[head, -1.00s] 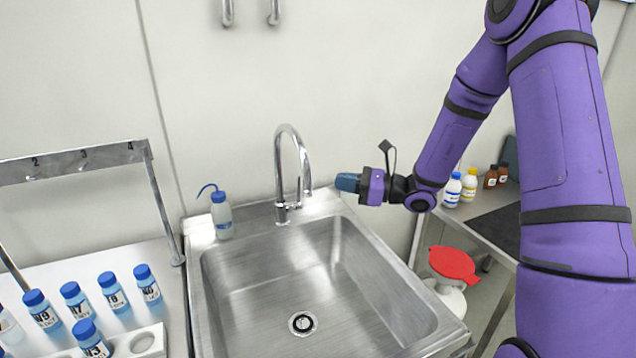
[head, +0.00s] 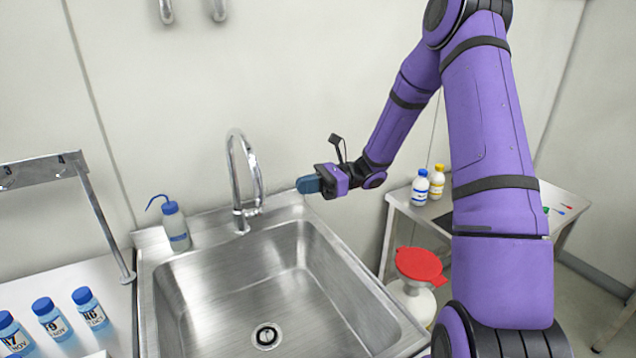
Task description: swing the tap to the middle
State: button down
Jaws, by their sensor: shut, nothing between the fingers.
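The chrome tap (head: 238,178) stands at the back edge of the steel sink (head: 330,262). Its tall curved spout bends over to the right, and its outlet end hangs near the right part of the back rim. My gripper (head: 303,185) is shut and empty. It is to the right of the spout, at about the height of the spout's lower end, and a gap shows between them in the picture. The sink's drain (head: 266,336) is in the basin floor.
A wash bottle (head: 175,226) stands at the sink's back left corner. Blue-capped bottles (head: 52,318) and a metal rack (head: 100,215) are on the left bench. A red-lidded container (head: 420,265) is right of the sink, below a side table with white bottles (head: 419,188).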

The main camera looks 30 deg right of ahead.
jog(key=a, duration=0.7)
jog(key=shift+w+a, duration=0.35)
jog(key=shift+w, duration=0.05)
jog(key=shift+s+a, duration=0.2)
jog(key=shift+a, duration=0.6)
jog(key=shift+d, duration=0.1)
